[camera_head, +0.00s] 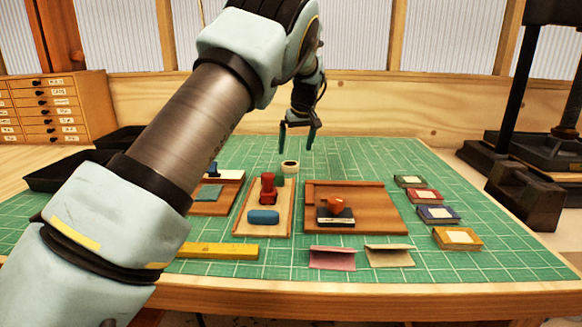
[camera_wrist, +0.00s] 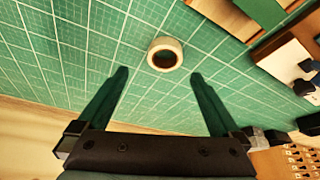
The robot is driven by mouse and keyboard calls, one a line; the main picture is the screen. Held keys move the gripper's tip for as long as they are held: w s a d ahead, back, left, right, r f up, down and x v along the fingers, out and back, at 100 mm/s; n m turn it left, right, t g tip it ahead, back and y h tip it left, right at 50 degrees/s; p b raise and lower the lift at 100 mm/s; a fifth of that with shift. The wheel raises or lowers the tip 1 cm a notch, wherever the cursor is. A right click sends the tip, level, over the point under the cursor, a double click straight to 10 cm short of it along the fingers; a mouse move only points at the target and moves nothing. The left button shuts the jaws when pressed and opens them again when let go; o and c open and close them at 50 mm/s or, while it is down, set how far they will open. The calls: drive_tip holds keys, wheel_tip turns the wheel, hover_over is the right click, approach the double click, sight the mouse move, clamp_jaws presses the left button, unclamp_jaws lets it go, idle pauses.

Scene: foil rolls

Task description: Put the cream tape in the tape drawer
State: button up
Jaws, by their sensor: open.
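The cream tape (camera_head: 290,167) is a small roll lying flat on the green cutting mat, behind the wooden tray with the red-handled tool. In the wrist view the cream tape (camera_wrist: 165,54) shows its dark open centre and lies just beyond the fingertips. My gripper (camera_head: 296,147) is open and empty, above the mat near the roll. In the wrist view my gripper (camera_wrist: 159,74) has its two green fingers wide apart. A wooden drawer cabinet (camera_head: 55,104) stands at the back left with several labelled drawers, which look shut. The labels are too small to read.
Black trays (camera_head: 68,171) lie before the cabinet. Wooden trays (camera_head: 243,228) with tools stand mid-mat, beside a brown wooden board (camera_head: 375,210). Ink pads line the right. A yellow bar (camera_head: 218,251) lies in front. A black press (camera_head: 513,190) stands far right. Mat around the roll is mostly clear.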

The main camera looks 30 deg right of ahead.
drive_tip(key=shift+a+p+x, duration=0.2)
drive_tip(key=shift+p+x, duration=0.45)
drive_tip(key=shift+x, duration=1.05)
drive_tip(key=shift+a+p+x, duration=0.15)
drive_tip(key=shift+p+x, duration=0.45)
drive_tip(key=shift+x, duration=1.05)
drive_tip(key=shift+s, duration=0.1)
drive_tip(key=c, duration=1.5)
drive_tip(key=shift+r+b, duration=0.4)
drive_tip(key=shift+r, duration=0.1)
drive_tip(key=shift+w+a+r+b, duration=0.15)
drive_tip(key=shift+a+r+b, duration=0.2)
drive_tip(key=shift+r, duration=0.2)
drive_tip(key=shift+w+a+r+b, duration=0.2)
drive_tip(key=shift+r+b, duration=0.25)
drive_tip(key=shift+r, duration=0.15)
drive_tip(key=w+a+b, duration=0.1)
drive_tip(key=w+a, duration=0.1)
drive_tip(key=a, duration=0.3)
drive_tip(key=w+a+b, duration=0.2)
drive_tip(key=w+a, duration=0.1)
drive_tip(key=a, duration=0.1)
drive_tip(key=w+a+b, duration=0.1)
drive_tip(key=w+a, duration=0.2)
drive_tip(key=a, duration=0.2)
drive_tip(key=shift+a+r, duration=0.1)
drive_tip(key=shift+a, duration=0.25)
